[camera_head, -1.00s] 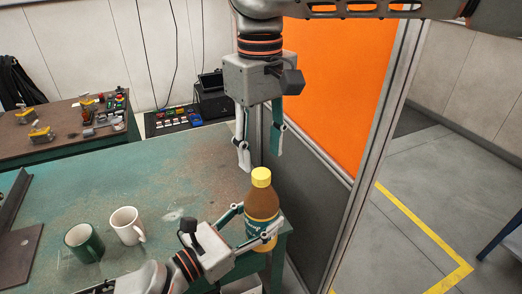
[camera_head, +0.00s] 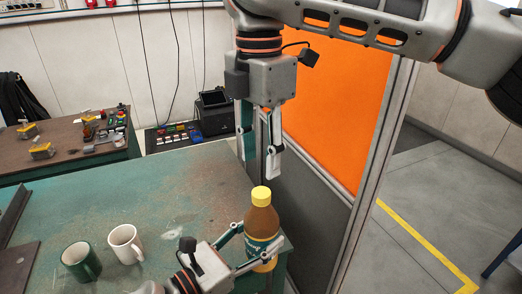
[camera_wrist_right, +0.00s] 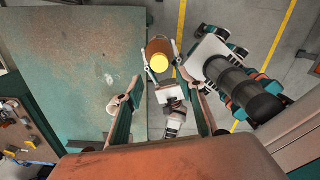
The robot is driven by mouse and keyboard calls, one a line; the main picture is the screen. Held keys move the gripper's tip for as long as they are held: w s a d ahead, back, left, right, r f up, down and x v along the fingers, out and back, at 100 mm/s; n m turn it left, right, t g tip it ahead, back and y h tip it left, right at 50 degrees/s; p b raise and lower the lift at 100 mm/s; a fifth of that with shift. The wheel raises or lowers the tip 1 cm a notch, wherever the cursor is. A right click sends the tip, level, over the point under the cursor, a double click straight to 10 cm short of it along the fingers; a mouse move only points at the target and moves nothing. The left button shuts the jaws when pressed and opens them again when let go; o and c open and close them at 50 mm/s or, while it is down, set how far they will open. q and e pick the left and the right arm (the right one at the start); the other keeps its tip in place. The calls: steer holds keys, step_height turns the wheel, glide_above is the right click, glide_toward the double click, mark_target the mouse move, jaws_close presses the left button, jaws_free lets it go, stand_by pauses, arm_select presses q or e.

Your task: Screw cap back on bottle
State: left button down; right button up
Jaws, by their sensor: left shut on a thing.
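A brown bottle with a green label (camera_head: 262,222) stands upright at the right corner of the green table (camera_head: 150,205). The yellow cap (camera_head: 261,195) sits on its top; how tightly I cannot tell. My left gripper (camera_head: 259,243) is shut around the bottle's body, one finger on each side. My right gripper (camera_head: 262,170) points down above the cap, open and empty, with a clear gap between its fingers. In the right wrist view the cap (camera_wrist_right: 159,63) shows from above, between the two fingers, with the bottle (camera_wrist_right: 160,46) mostly beneath it.
A green mug (camera_head: 80,262) and a white mug (camera_head: 124,244) stand on the table left of the bottle. A dark metal angle piece (camera_head: 14,262) lies at the far left. An orange screen (camera_head: 335,100) in a grey frame stands close behind the right gripper.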

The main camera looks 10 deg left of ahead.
mark_target(261, 192)
steer(key=shift+w+r+n, duration=0.15)
steer(key=shift+n, duration=0.65)
steer(key=shift+f, duration=4)
jaws_close()
steer(key=shift+o, duration=0.7)
jaws_free()
